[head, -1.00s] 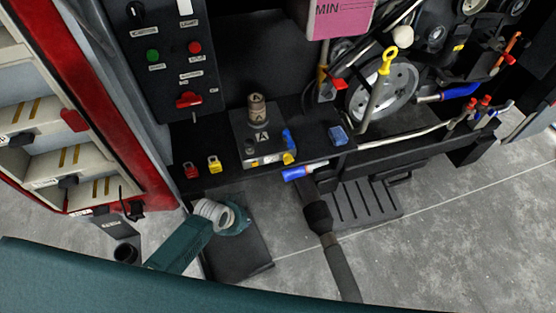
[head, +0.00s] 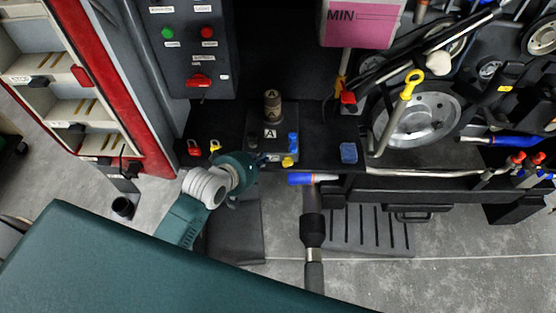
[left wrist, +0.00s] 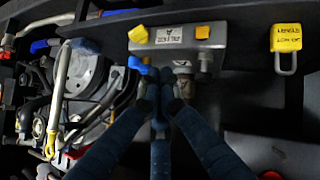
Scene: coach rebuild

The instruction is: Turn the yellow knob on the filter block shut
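The yellow knob (head: 288,161) is at the block's front right, close to a blue handle (head: 293,142). In the left wrist view the yellow knob (left wrist: 138,34) is at the block's upper left. My left gripper (head: 250,165) is at the block's front left corner, left of the knob. In the left wrist view its dark fingertips (left wrist: 161,90) are bunched together with nothing seen between them, short of the knob. My right gripper is out of view.
A red padlock (head: 195,147) and a yellow padlock (left wrist: 286,40) are beside the block. A panel with switches (head: 190,50) rises behind left. Pulleys (head: 420,118) are at right.

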